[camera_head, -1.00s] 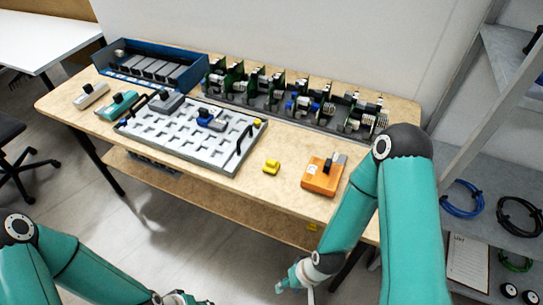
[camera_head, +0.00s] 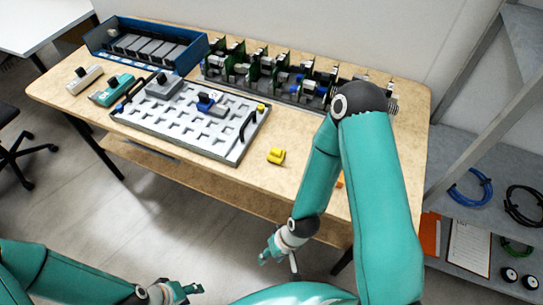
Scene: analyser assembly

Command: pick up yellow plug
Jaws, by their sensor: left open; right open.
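The yellow plug (camera_head: 276,157) lies on the wooden table, right of the grey tray and near the table's front edge. My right gripper (camera_head: 273,260) is open and empty, in front of the table and below the plug in the picture. My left gripper (camera_head: 190,292) is open and empty at the bottom of the view, well away from the table. Neither gripper touches the plug.
The grey slotted tray (camera_head: 180,135) with black handles holds a blue part (camera_head: 206,103). A blue bin (camera_head: 150,55) and a rack of circuit boards (camera_head: 270,90) stand behind. My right arm hides most of an orange box (camera_head: 340,180). The table around the plug is clear.

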